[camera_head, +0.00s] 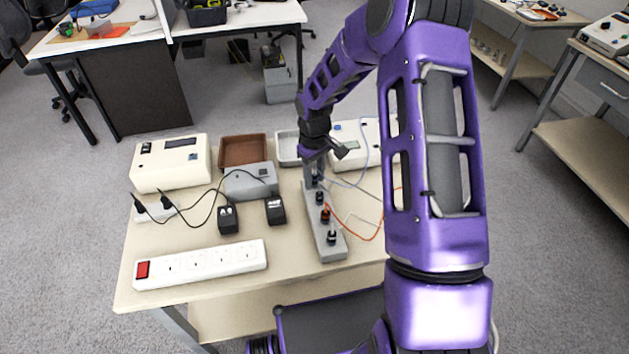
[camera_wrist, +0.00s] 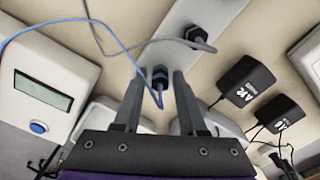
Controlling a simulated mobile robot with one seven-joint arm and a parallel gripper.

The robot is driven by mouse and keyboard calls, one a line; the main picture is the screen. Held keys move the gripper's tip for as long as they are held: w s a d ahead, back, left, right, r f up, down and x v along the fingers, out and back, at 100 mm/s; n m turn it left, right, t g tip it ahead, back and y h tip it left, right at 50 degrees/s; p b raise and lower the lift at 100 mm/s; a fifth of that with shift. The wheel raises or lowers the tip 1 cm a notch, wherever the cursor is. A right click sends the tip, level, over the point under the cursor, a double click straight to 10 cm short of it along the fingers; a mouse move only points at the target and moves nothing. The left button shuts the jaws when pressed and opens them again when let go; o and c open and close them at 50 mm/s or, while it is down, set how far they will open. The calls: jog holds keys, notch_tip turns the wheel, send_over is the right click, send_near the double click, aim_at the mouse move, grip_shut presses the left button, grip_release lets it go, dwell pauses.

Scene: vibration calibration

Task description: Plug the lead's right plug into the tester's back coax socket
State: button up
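A grey rack strip (camera_head: 325,226) holds several dark upright plugs. My gripper (camera_head: 314,180) points down over its far end. In the wrist view my gripper (camera_wrist: 159,76) is open, its fingers on either side of a dark plug (camera_wrist: 160,77) with a blue lead (camera_wrist: 110,28); gaps show beside the plug. Another dark plug (camera_wrist: 196,35) with a grey lead stands farther along the strip. A white box (camera_head: 350,155) with a small display is partly behind my arm; its display and blue button (camera_wrist: 38,127) show in the wrist view. I cannot make out a coax socket.
A second white box (camera_head: 172,164), a brown tray (camera_head: 242,151), a grey box (camera_head: 251,181) and two black adapters (camera_head: 228,219) with cables stand left of the strip. A white power strip (camera_head: 200,265) lies in front. An orange lead (camera_head: 366,238) loops right of the rack.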

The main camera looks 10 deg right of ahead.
aim_at(315, 176)
grip_shut()
jog(key=shift+r, duration=0.35)
dwell(0.4)
jog(key=shift+r+p, duration=1.35)
jog(key=shift+r, duration=0.35)
